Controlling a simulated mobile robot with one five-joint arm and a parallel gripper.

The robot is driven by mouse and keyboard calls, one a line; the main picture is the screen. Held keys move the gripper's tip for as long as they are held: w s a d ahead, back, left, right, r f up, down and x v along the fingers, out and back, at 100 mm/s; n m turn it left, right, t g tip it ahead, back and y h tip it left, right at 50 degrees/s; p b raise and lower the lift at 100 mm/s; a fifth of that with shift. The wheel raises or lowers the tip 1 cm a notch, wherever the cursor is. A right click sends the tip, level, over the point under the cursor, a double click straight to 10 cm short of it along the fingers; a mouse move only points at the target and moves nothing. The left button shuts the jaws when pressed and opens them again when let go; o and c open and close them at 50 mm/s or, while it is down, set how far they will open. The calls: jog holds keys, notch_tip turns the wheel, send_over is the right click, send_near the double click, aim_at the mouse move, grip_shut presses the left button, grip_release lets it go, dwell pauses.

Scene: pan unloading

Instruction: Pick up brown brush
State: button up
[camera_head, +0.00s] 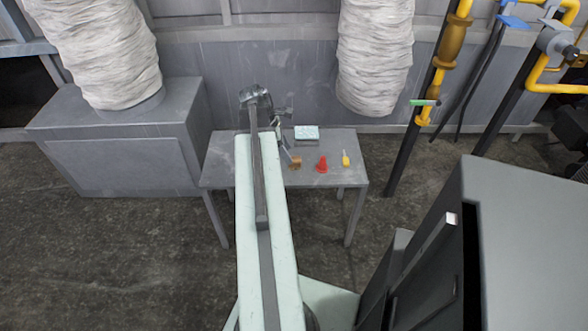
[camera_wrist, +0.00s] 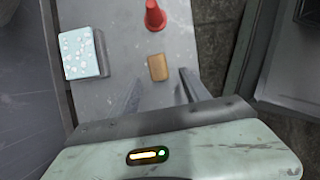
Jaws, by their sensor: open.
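The brown brush (camera_head: 295,163) lies on the grey table (camera_head: 225,172), left of a red object. In the wrist view it shows as a small tan-brown block (camera_wrist: 157,67). My gripper (camera_wrist: 161,74) is open and empty, with one finger on each side of the brush as seen from the wrist. In the head view my gripper (camera_head: 287,150) is small and partly hidden by my arm, close to the brush. I cannot tell how high the fingers are above the table.
The red cone-like object (camera_head: 321,164) stands just right of the brush; it also shows in the wrist view (camera_wrist: 155,18). A yellow object (camera_head: 345,159) is farther right. A pale speckled block (camera_head: 306,132) sits at the table's back. A grey cabinet (camera_head: 125,165) stands left.

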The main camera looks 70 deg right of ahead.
aim_at(294, 159)
jog(key=b+x, duration=0.4)
jog(key=x, duration=0.2)
jog(key=shift+s+d+b, duration=0.2)
jog(key=shift+s+b, duration=0.05)
jog(key=shift+b, duration=0.05)
jog(key=shift+r, duration=0.2)
grip_shut()
notch_tip(294, 159, up, 10)
jog(key=p, duration=1)
jog(key=shift+r+p, duration=0.15)
jog(key=shift+p, duration=0.2)
